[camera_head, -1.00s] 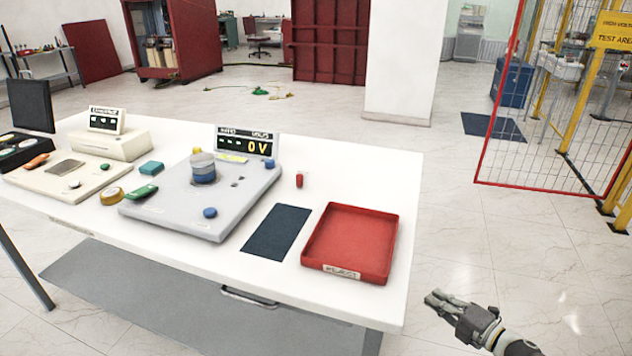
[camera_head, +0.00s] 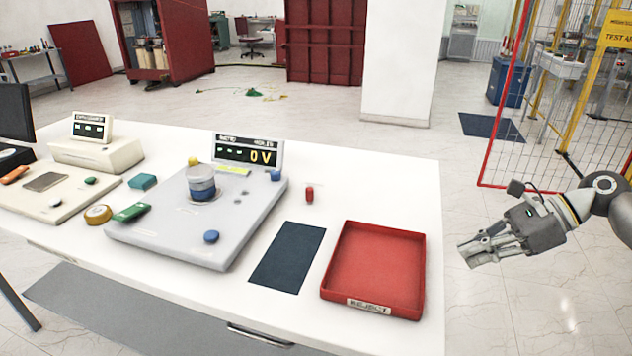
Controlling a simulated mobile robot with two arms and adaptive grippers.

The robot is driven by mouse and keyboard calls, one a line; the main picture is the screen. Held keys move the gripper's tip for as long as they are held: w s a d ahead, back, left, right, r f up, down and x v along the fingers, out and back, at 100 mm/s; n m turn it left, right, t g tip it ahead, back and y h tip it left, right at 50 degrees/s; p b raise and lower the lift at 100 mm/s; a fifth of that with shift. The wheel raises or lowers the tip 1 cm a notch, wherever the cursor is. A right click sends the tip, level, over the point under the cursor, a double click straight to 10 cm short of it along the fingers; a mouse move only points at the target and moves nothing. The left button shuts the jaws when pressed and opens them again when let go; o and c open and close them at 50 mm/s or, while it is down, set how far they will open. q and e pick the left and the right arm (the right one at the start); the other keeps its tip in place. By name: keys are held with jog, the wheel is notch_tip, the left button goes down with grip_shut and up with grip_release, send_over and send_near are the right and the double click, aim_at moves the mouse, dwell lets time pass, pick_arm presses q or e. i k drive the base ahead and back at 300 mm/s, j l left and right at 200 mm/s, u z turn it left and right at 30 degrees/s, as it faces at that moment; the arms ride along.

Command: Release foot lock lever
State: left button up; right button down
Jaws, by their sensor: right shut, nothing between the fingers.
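No foot lock lever can be made out in the head view. My right gripper (camera_head: 480,252) is at the right, in the air just off the table's right edge. Its fingers are together and it holds nothing. It points left toward the red reject tray and touches nothing. My left gripper is not in view. The white table (camera_head: 400,175) carries a grey test unit (camera_head: 180,236) with a blue and grey cylinder (camera_head: 201,185) standing on it and a display (camera_head: 248,150) reading 0 V. The space under the table is mostly hidden.
The red reject tray (camera_head: 375,265) sits at the table's right end beside a dark blue mat (camera_head: 288,257). A small red item (camera_head: 309,195) stands behind the mat. A white pillar (camera_head: 398,60) and a red-framed mesh fence (camera_head: 500,110) stand behind.

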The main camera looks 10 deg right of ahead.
aim_at(309, 191)
jog(key=i+j, duration=0.3)
jog(key=i, duration=0.2)
jog(key=i+j, duration=0.3)
jog(key=i, duration=0.25)
